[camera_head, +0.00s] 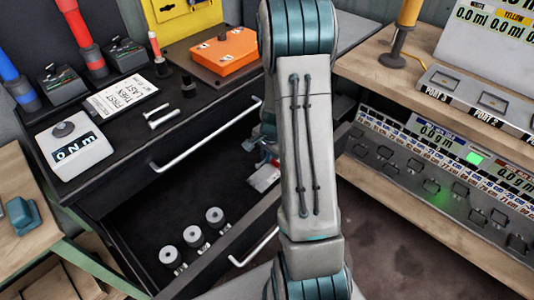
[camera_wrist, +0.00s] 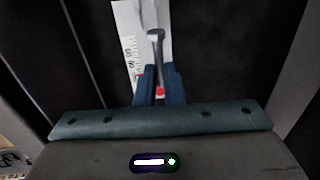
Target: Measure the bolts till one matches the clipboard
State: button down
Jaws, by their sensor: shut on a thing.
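My gripper (camera_wrist: 159,84) is shut on a grey metal bolt (camera_wrist: 156,48) in the wrist view, its head pointing away from the fingers. A small red patch shows between the fingers. Behind the bolt is a white card (camera_wrist: 128,45) with print like a scale; it also shows in the open drawer in the head view (camera_head: 264,177), partly hidden by my arm. Two loose silver bolts (camera_head: 162,115) lie on the black cabinet top. A white printed sheet (camera_head: 122,93) lies behind them; I cannot tell if it is the clipboard.
The open black drawer (camera_head: 135,232) holds three white round pieces (camera_head: 193,236) at its front left. A white device (camera_head: 74,147), an orange box (camera_head: 224,51) and upright red and blue tools stand on the cabinet. A wooden shelf with panels (camera_head: 440,155) is at the right.

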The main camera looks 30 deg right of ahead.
jog(key=shift+f+b, duration=2.1)
jog(key=shift+f, duration=0.8)
jog(key=c, duration=1.5)
grip_release()
jog(key=shift+o, duration=0.2)
jog(key=shift+r, duration=0.1)
notch_tip(320, 180, up, 14)
jog(key=s+f+p, duration=0.1)
jog(key=s+p, duration=0.1)
jog(key=p, duration=0.1)
notch_tip(320, 180, up, 17)
jog(key=n+p, duration=0.6)
jog(key=p, duration=0.1)
send_over(266, 173)
jog(key=s+a, duration=0.8)
jog(key=s+a+r+n+p, duration=0.3)
jog(key=s+r+n, duration=0.1)
jog(key=s+r, duration=0.1)
jog(key=s+a+r+n+t+p, duration=0.1)
jog(key=s+a+r+n+p, duration=0.1)
jog(key=s+r, duration=0.4)
jog(key=shift+a+n+h+p, duration=0.3)
jog(key=shift+a+n+p, duration=0.1)
jog(key=shift+n+p, duration=0.55)
